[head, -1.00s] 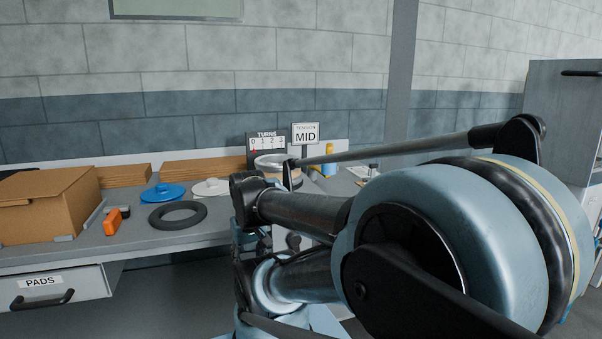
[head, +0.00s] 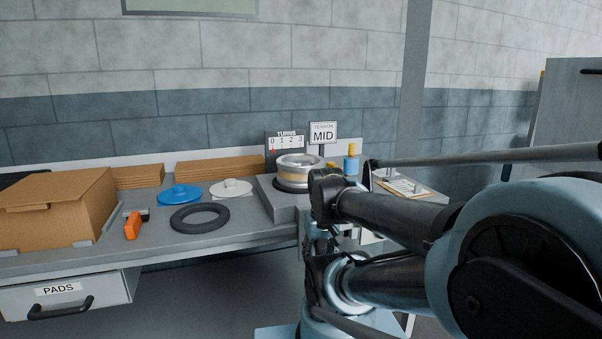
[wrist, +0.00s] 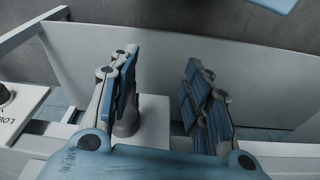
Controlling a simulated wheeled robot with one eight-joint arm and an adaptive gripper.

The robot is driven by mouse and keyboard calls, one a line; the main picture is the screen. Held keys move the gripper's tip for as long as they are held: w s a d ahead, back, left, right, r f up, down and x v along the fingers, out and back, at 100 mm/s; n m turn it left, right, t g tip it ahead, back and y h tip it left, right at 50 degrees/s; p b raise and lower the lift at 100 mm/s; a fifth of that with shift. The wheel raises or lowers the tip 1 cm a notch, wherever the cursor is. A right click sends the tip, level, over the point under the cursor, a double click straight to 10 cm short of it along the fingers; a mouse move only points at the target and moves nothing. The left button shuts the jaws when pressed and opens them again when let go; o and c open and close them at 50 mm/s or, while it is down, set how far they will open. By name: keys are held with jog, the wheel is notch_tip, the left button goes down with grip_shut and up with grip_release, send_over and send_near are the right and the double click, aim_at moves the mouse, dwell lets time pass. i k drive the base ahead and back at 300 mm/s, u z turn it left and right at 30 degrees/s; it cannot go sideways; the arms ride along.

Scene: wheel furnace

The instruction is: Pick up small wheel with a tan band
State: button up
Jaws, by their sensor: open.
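The small wheel (head: 299,163) has a pale metal rim and a tan band (head: 296,177) round its side. It sits on a dark round base on a grey block at the right part of the bench, in front of the TURNS sign. My arm stands just right of it in the head view, and the wheel's upper part is clear of the arm. My gripper (wrist: 157,75) is open and empty in the wrist view, with blue-padded fingers spread apart. The wheel cannot be made out in the wrist view. My fingertips cannot be made out in the head view.
The bench (head: 165,240) holds a cardboard box (head: 60,208), an orange tool (head: 133,226), a blue lid (head: 180,194), a white lid (head: 231,188) and a black ring (head: 199,217). A TURNS sign (head: 285,145) and MID sign (head: 323,133) stand behind the wheel. A blue bottle (head: 351,166) stands right.

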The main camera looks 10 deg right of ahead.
aim_at(292, 168)
jog(key=u, duration=0.85)
jog(key=k, duration=1.55)
jog(key=z, duration=0.55)
jog(key=i, duration=1)
